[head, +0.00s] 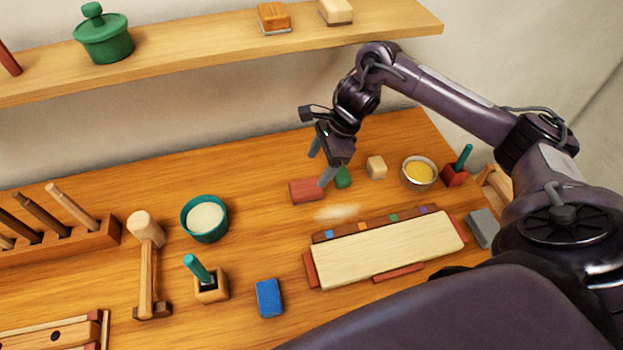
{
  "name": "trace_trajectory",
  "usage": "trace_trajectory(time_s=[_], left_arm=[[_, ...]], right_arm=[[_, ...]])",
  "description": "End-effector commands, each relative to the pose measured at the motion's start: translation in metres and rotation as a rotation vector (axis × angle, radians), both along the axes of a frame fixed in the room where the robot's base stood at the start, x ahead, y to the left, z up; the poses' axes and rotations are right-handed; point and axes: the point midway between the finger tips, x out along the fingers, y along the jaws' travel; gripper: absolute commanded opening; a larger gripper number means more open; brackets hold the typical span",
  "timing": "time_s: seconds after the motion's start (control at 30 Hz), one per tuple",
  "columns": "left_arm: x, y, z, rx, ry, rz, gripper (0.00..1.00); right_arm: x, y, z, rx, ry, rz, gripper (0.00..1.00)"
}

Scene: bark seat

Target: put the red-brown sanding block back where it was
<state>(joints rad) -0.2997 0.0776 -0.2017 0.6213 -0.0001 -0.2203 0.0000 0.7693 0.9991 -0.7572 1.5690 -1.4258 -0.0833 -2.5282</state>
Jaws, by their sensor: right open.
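The red-brown sanding block (304,190) lies on the wooden bench, left of a green block and just above a pale patch on the wood. My right gripper (320,164) is open over the block, pointing down. Its nearer fingertip is at the block's right end and covers a little of it; I cannot tell whether they touch. The other finger is higher in the picture, above the block's far side. My left gripper is not in view.
A green block (343,178) and a small pale wood block (376,167) are close on the right. A pale board (385,250) in a holder lies in front. A teal bowl (205,217) stands left. The shelf (190,58) hangs behind. Bare bench lies left of the block.

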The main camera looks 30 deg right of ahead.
Motion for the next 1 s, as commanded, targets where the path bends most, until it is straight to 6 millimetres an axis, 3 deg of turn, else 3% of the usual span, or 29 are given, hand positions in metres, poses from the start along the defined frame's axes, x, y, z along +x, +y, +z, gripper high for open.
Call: trace_trajectory(time_s=[0.13, 0.3, 1.0], left_arm=[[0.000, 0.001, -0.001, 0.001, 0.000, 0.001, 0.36], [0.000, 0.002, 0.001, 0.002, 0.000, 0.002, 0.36], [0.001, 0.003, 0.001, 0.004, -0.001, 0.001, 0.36]], right_arm=[[-0.002, -0.011, 0.028, -0.004, -0.005, -0.001, 0.71], [-0.004, -0.016, 0.041, 0.000, -0.001, 0.001, 0.71], [-0.005, -0.017, 0.043, 0.000, 0.001, -0.001, 0.71]])
